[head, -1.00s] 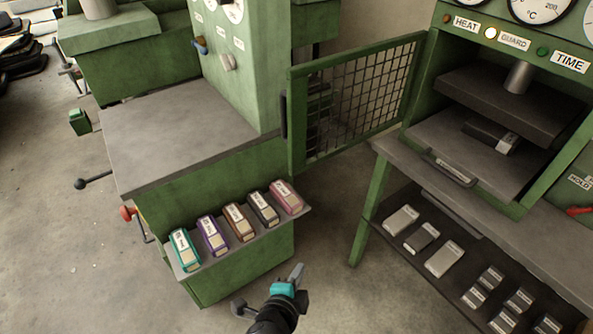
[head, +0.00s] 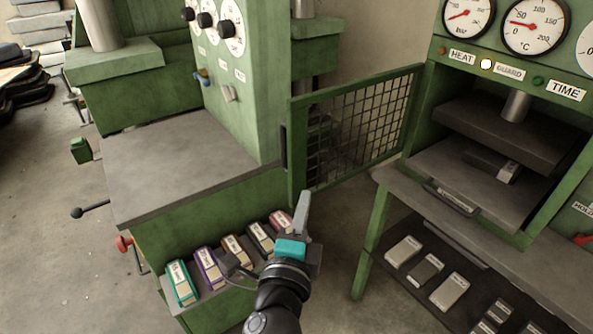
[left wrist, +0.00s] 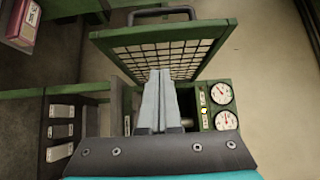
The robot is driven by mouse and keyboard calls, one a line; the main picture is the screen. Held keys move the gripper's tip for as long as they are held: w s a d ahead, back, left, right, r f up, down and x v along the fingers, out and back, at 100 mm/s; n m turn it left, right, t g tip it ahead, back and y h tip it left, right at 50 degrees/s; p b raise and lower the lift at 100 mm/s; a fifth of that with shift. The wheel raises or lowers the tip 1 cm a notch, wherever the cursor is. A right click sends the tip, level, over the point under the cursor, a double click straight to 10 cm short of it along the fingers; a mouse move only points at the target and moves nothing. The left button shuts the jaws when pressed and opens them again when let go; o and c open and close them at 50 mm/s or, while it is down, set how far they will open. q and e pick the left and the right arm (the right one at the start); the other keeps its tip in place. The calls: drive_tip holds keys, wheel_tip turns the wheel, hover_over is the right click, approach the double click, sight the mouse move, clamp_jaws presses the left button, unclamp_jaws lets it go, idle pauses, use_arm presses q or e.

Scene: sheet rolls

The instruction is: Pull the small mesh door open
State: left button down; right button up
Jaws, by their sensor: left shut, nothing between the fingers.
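The mesh door (head: 299,150) has a green frame and a wire grid. It stands swung out from the press opening, which is uncovered. Its dark handle (head: 284,146) is on the free edge, at the left in the head view. In the left wrist view the door (left wrist: 120,38) is ahead of the fingers, with the handle (left wrist: 160,11) at the top. My left gripper (head: 303,197) is shut and empty, pointing up just below the door's lower free corner in the head view. Whether it touches the door cannot be told. My right gripper is not in view.
The press (head: 422,100) has gauges and a guard lamp (head: 487,64) that is lit. Several labelled boxes (head: 181,283) stand on a ledge of the green machine at the left, close to my arm. A lower shelf (head: 387,270) at the right holds grey blocks.

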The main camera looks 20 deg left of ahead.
sight(298, 163)
use_arm(q)
drive_tip(key=w+a, duration=0.1)
drive_tip(key=w, duration=0.1)
drive_tip(key=w+a, duration=0.1)
drive_tip(key=w, duration=0.2)
drive_tip(key=w+a, duration=0.1)
drive_tip(key=w, duration=0.1)
drive_tip(key=shift+w, duration=0.4)
drive_tip(key=shift+w+a, duration=0.3)
drive_tip(key=shift+a, duration=0.2)
drive_tip(key=w+a+m+h+p, duration=0.1)
drive_tip(key=w+a+h, duration=0.1)
drive_tip(key=w+a, duration=0.4)
drive_tip(key=shift+w+a, duration=0.35)
drive_tip(key=shift+a, duration=0.55)
drive_tip(key=shift+s+f, duration=0.1)
